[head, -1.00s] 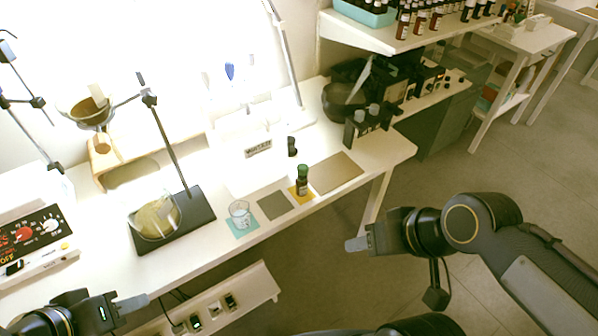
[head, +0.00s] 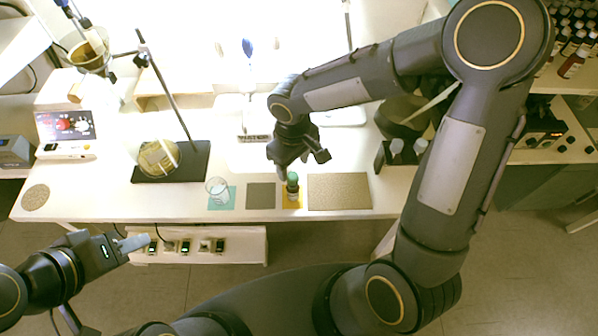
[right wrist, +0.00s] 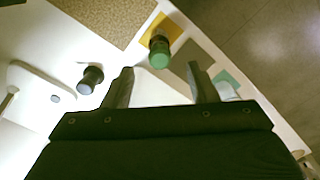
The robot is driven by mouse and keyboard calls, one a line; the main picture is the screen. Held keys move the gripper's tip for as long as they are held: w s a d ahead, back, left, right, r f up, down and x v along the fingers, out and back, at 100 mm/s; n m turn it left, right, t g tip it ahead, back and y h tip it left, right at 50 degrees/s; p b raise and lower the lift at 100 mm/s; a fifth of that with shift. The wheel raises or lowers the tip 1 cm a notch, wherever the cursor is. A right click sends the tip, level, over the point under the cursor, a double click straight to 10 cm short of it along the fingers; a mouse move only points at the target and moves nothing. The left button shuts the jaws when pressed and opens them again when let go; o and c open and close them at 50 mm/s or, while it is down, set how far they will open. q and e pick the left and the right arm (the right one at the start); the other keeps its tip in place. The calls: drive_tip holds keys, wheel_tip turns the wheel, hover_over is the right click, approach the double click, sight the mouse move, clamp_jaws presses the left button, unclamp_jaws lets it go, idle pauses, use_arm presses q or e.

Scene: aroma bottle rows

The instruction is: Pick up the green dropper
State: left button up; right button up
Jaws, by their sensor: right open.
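The green dropper (head: 292,189), a dark bottle with a green top, stands upright on a yellow mat on the bench in the head view. In the right wrist view the green dropper (right wrist: 159,52) lies just beyond the gap between my fingertips. My right gripper (head: 281,172) is just behind and above the dropper in the head view. In the wrist view my right gripper (right wrist: 160,74) is open and empty. My left gripper (head: 133,243) is low at the left, in front of the bench, and its finger gap cannot be made out.
A glass beaker (head: 217,189) is on a teal mat, left of a bare grey mat (head: 261,196). A tan mat (head: 339,192) lies right of the dropper.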

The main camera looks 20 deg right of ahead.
sight(293, 176)
drive_tip(key=f, duration=0.8)
drive_tip(key=shift+w+a, duration=0.1)
drive_tip(key=shift+w, duration=0.1)
drive_tip(key=c, duration=0.7)
